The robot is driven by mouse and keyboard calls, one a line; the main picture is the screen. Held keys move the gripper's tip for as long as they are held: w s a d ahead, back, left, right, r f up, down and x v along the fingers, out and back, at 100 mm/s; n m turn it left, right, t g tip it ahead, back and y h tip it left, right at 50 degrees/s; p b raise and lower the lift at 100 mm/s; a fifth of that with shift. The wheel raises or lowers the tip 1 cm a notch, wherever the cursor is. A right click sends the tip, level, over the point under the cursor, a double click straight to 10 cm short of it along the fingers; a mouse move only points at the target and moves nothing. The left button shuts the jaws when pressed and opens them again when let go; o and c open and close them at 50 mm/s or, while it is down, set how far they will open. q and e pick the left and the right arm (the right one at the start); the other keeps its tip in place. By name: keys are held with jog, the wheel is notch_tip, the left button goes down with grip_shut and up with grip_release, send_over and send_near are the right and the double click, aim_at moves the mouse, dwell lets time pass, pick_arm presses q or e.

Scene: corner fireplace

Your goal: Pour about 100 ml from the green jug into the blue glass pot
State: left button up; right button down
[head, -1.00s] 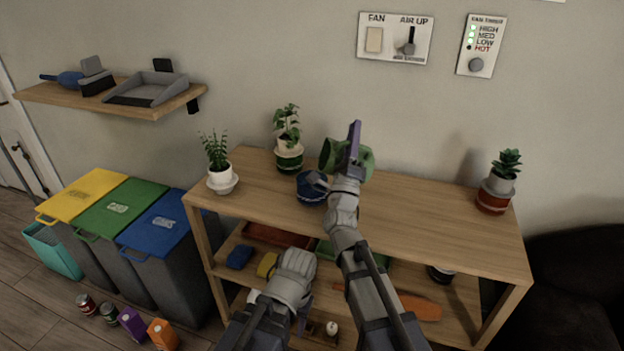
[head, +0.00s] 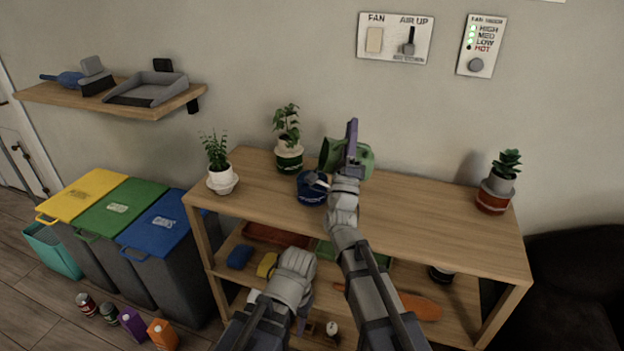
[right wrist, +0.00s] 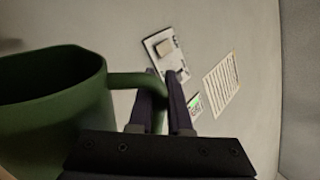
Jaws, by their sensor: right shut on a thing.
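The green jug (head: 367,160) is over the wooden top, tipped with its mouth (head: 328,152) towards the left. My right gripper (head: 352,140) is shut on its handle, which also shows in the right wrist view (right wrist: 135,80). The blue glass pot (head: 311,192) stands on the top, below and left of the jug's mouth. A pale grey patch shows at the pot's top; I cannot tell whether it is liquid. The jug's contents and the level in the pot cannot be seen. My left gripper (head: 305,308) is low before the shelves; its fingers are mostly hidden.
A potted plant in a green-banded pot (head: 289,160) stands close behind the blue pot. A white-potted plant (head: 222,180) is at the left end and a red-banded one (head: 494,195) at the right. The wooden top (head: 430,215) is clear right of my arm.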

aim_at(366, 152)
jog(key=shift+a, duration=0.1)
jog(key=d+f+m+h, duration=0.1)
jog(key=d+m+g+h, duration=0.1)
jog(key=m+h, duration=0.1)
jog(key=d+f+m+g+h+b, duration=0.1)
jog(key=m, duration=0.1)
jog(key=shift+w+f, duration=0.2)
jog(key=shift+f, duration=0.1)
jog(key=shift+d+f+m+g+h, duration=0.25)
jog(key=shift+m+g+h, duration=0.25)
jog(key=shift+m, duration=0.2)
jog(key=shift+w+d+f+m+g+h, duration=0.1)
jog(key=shift+d+f+m+g+h, duration=0.25)
jog(key=shift+m, duration=0.3)
jog(key=shift+d+f+m+g+h, duration=0.15)
jog(key=shift+d+m+g+h, duration=0.15)
jog(key=shift+m+g, duration=0.25)
jog(key=shift+p, duration=0.3)
jog(key=shift+w+d+f+m+g+h+p, duration=0.15)
jog(key=shift+d+m+g+p, duration=0.2)
jog(key=shift+m, duration=0.25)
jog(key=shift+s+d+m+g+h+p, duration=0.1)
jog(key=shift+d+m+g+p, duration=0.15)
jog(key=shift+d+m+p, duration=0.25)
jog(key=d+f+m+g+y+p, duration=0.1)
jog(key=d+f+m+g+p, duration=0.1)
jog(key=d+f+m+g, duration=0.3)
jog(key=shift+w+d+f+m, duration=0.45)
jog(key=shift+d+f+m, duration=0.4)
jog(key=shift+d+m, duration=0.2)
